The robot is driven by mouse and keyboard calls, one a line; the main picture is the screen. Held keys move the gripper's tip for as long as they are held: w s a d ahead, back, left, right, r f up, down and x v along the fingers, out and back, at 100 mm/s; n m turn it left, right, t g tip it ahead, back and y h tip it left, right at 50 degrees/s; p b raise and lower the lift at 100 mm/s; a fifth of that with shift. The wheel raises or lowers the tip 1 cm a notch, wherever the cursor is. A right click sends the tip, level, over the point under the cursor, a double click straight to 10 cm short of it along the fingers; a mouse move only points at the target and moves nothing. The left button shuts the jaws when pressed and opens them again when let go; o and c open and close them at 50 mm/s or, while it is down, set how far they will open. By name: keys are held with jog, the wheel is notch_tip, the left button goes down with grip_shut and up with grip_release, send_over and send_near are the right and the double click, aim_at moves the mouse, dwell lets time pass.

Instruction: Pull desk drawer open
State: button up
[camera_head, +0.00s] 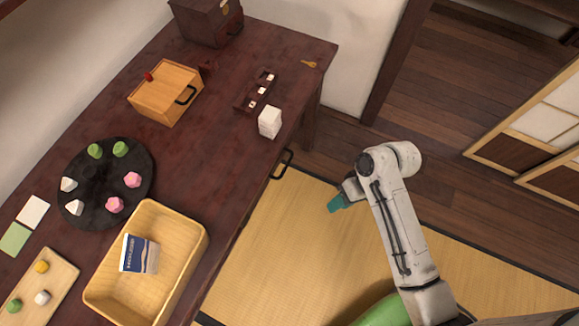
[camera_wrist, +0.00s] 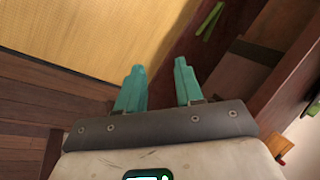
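The dark reddish wooden desk (camera_head: 215,128) fills the left and middle of the head view. A black drawer handle (camera_head: 282,164) stands out from its right-hand side, below the top. The drawer front is mostly hidden by the desk edge, and no gap shows there. My gripper (camera_head: 336,204) is over the tatami, right of the handle and apart from it. In the wrist view, my gripper's two teal fingers (camera_wrist: 159,80) are spread with nothing between them. Dark wood lies beyond them, with small green bars on it that I cannot identify.
A light wooden tray (camera_head: 190,265) with a blue-and-white packet, a round dark plate (camera_head: 75,205) with sweets, a wooden box (camera_head: 160,100) and a white block stack (camera_head: 270,122) stand on the desk. Tatami (camera_head: 290,240) lies clear beside it. Sliding panels (camera_head: 555,115) stand right.

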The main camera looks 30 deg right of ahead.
jog(key=w+d+f+m+t+y+b, duration=0.2)
jog(key=w+m+t+y, duration=0.15)
jog(key=w, duration=0.25)
jog(key=w+d+f+m+t+y+b, duration=0.2)
jog(key=w+d+m+t+y+b, duration=0.15)
jog(key=w+t, duration=0.2)
jog(key=w+a+f+n+p, duration=0.1)
jog(key=w+a, duration=0.5)
jog(key=a, duration=0.3)
jog(key=shift+w+f, duration=0.35)
jog(key=shift+c, duration=0.2)
grip_shut()
dwell(0.4)
